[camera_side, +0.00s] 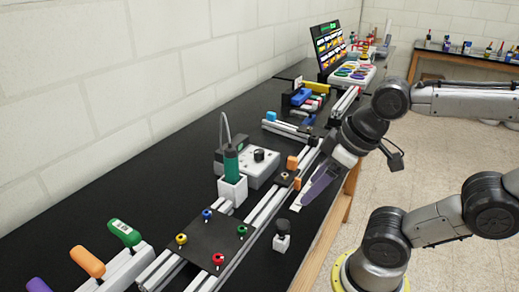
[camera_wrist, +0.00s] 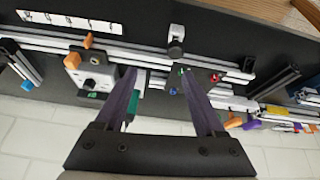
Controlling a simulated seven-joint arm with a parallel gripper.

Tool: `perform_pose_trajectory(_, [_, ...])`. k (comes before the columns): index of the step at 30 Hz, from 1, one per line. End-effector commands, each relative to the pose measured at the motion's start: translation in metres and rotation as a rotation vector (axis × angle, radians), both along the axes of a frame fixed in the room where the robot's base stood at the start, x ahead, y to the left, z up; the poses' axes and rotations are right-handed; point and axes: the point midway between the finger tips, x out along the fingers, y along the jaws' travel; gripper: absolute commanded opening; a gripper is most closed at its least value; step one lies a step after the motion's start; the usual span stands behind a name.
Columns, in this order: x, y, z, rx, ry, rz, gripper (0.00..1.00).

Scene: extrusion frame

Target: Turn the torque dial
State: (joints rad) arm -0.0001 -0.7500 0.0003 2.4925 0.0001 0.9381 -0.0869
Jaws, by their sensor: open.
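A black round knob (camera_side: 259,155), which looks like the torque dial, sits on top of a light grey box (camera_side: 262,170) beside the rear rail. A green screwdriver (camera_side: 231,162) with a cable stands upright in a white holder (camera_side: 232,190) just in front of the box. My gripper (camera_side: 297,206) is above the front rails, to the right of the box and apart from it. In the wrist view my gripper (camera_wrist: 159,71) has its two purple fingers spread with nothing held between them.
Orange clamps (camera_side: 292,162) sit on the rails near my gripper. A black plate (camera_side: 205,248) carries yellow, blue, green and red knobs. A small black-topped block (camera_side: 281,240) stands near the table's front edge. Colored handles (camera_side: 87,261) stand at the near left.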

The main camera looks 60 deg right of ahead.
Motion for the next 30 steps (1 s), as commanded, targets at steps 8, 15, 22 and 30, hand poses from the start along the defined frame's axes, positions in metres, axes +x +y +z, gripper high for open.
perform_pose_trajectory(8, [0.04, -0.009, 0.072, -0.122, 0.051, 0.217, 0.71])
perform_pose_trajectory(15, [0.108, -0.041, 0.114, -0.175, 0.172, 0.318, 0.71])
perform_pose_trajectory(22, [0.178, -0.095, 0.118, -0.165, 0.295, 0.352, 0.71])
perform_pose_trajectory(30, [0.235, -0.168, 0.079, -0.101, 0.401, 0.281, 0.71])
